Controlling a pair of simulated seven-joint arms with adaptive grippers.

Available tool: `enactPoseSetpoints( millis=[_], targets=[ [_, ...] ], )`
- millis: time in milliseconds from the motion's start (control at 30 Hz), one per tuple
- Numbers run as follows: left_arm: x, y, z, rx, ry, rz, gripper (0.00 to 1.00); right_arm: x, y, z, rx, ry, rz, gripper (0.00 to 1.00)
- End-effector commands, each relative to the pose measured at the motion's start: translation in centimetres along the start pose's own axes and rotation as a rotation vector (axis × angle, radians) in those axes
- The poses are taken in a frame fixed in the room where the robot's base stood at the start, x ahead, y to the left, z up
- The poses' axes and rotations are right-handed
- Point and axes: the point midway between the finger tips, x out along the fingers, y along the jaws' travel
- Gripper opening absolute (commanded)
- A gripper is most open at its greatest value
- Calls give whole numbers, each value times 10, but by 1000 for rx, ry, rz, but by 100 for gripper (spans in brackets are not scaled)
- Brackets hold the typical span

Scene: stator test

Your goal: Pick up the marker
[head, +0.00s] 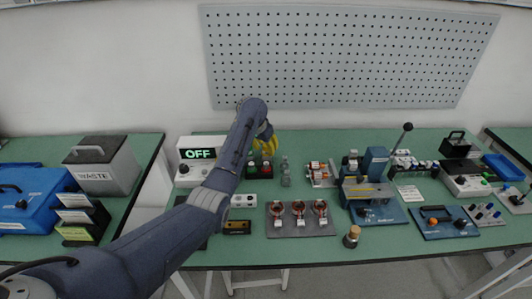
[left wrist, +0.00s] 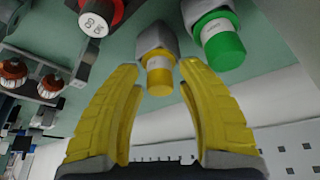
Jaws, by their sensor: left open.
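My left gripper (head: 267,144) has yellow fingers and is over the back of the bench, partly hidden by my own arm in the head view. In the left wrist view it (left wrist: 160,70) is open and empty. A yellow-tipped piece with a grey hexagonal body (left wrist: 157,60) shows between and beyond the fingertips, apparently apart from them. A similar green-tipped piece (left wrist: 222,45) is to its right, and a red piece with a white labelled end (left wrist: 97,20) to its left. I cannot tell for sure which one is the marker. My right gripper is not in view.
A white box reading OFF (head: 198,153) stands left of my gripper, and small clear bottles (head: 285,172) stand right of it. A tray with several copper coils (head: 301,232) lies in front. Blue fixtures (head: 375,160) crowd the right. A pegboard (head: 345,58) hangs behind.

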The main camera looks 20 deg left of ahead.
Motion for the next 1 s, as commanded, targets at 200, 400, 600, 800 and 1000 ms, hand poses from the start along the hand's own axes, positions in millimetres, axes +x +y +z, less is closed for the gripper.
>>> enactPoseSetpoints(
  millis=[200, 400, 600, 800, 1000],
  targets=[
    [0, 0, 0, 0, 0, 0, 37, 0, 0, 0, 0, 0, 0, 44],
    [0, 0, 0, 0, 0, 0, 14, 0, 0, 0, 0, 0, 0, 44],
    [0, 0, 0, 0, 0, 0, 0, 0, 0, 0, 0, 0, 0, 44],
    [0, 0, 0, 0, 0, 0, 0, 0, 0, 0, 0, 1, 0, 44],
    [-1, 0, 0, 0, 0, 0, 0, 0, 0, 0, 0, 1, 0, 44]
  ],
)
